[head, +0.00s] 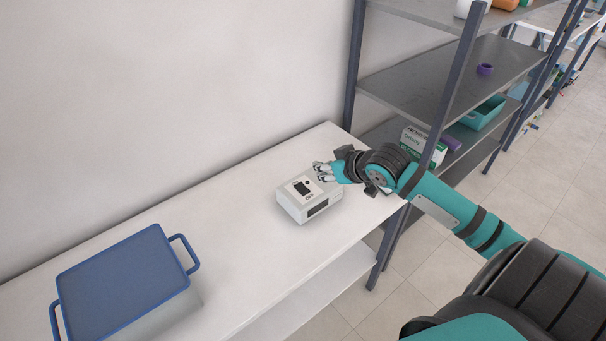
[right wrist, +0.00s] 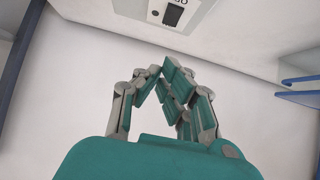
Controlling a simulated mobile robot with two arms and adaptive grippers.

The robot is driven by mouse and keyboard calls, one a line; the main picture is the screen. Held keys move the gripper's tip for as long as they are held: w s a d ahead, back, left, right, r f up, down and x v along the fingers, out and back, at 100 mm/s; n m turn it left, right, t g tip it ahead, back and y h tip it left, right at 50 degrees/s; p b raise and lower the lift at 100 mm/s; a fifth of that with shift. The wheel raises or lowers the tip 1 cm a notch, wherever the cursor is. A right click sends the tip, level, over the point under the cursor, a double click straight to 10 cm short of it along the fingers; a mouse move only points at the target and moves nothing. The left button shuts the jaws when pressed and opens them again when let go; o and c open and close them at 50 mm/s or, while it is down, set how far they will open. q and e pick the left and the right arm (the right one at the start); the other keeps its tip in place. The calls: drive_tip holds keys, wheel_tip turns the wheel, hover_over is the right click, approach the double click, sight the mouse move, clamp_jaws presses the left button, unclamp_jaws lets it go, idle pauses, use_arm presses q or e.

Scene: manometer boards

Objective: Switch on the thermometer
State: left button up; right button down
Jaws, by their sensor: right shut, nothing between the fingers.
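The thermometer appears to be a light grey box (head: 309,196) on the white table, with a dark display and markings on its top and a dark slot on its front side. In the right wrist view a part of the box (right wrist: 152,10) shows at the top edge, with a black switch (right wrist: 173,14) on its face. My right gripper (head: 319,172) is at the back right edge of the box, close to its top; I cannot tell whether it touches. In the right wrist view its fingers (right wrist: 168,75) are shut and hold nothing. My left gripper is not in view.
A container with a blue lid (head: 125,275) and handles stands on the table (head: 240,240) at the left. A grey shelf rack (head: 440,70) with boxes and bins stands to the right. A white wall runs behind the table. The table between container and box is clear.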

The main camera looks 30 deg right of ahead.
drive_tip(key=shift+s+r, duration=0.1)
drive_tip(key=shift+r, duration=0.25)
drive_tip(key=p, duration=0.2)
hover_over(303, 186)
drive_tip(key=f, duration=0.5)
drive_tip(key=shift+s+f, duration=0.3)
drive_tip(key=shift+s, duration=0.1)
drive_tip(key=f, duration=0.1)
drive_tip(key=w+f, duration=0.1)
drive_tip(key=f, duration=0.1)
drive_tip(key=shift+f, duration=0.85)
